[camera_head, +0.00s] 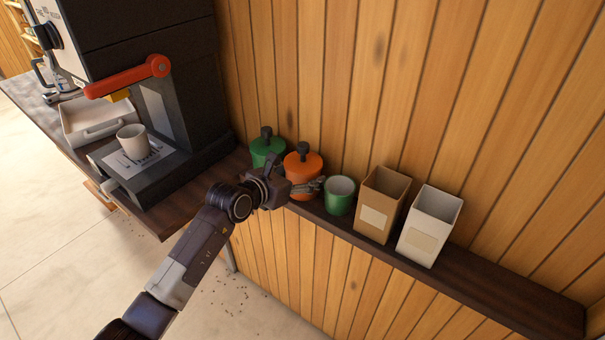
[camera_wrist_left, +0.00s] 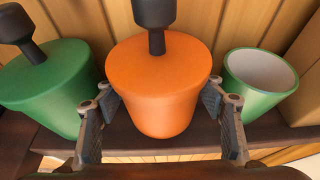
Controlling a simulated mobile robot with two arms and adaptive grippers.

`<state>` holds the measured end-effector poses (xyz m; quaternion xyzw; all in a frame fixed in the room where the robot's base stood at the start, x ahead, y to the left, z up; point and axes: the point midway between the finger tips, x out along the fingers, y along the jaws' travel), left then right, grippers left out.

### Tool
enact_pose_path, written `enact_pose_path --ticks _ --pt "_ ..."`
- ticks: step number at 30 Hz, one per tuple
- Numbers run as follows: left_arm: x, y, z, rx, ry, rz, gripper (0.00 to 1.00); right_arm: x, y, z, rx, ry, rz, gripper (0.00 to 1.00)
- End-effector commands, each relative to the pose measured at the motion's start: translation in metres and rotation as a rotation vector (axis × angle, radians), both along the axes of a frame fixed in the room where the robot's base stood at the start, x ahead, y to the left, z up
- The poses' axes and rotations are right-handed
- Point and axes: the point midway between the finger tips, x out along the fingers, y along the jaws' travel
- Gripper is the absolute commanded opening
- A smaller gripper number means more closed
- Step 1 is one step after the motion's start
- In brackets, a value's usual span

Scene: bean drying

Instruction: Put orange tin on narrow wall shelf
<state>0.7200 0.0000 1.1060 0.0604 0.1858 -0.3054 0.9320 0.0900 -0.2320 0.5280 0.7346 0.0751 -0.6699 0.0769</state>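The orange tin (camera_head: 303,165), with a dark knob on its lid, stands upright on the narrow wall shelf (camera_head: 490,295) between a green tin and a green cup. It also shows in the left wrist view (camera_wrist_left: 160,85), in the middle. My left gripper (camera_head: 308,187) is at the front of the orange tin. In the left wrist view its two fingers (camera_wrist_left: 165,125) are spread, one on each side of the tin's lower part, with small gaps visible. My right gripper is not in view.
The green tin (camera_head: 266,150) stands close on the left and the green cup (camera_head: 339,196) close on the right. A brown box (camera_head: 380,207) and a white box (camera_head: 430,226) stand further right. The shelf's right end is clear. A dark machine (camera_head: 150,60) stands on the left counter.

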Motion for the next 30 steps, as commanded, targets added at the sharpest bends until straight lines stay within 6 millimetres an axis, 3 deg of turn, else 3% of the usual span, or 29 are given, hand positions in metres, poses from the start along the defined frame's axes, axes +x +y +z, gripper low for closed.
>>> enact_pose_path --ticks 3,16,30 --pt "0.000 0.000 0.000 0.001 0.001 0.000 0.79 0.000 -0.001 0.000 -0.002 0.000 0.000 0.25" --pt "-0.003 0.003 0.004 0.001 -0.001 0.001 0.79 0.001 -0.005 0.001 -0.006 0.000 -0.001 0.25" --pt "-0.057 0.043 0.030 0.002 -0.003 0.001 0.79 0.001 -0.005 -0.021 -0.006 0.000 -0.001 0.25"
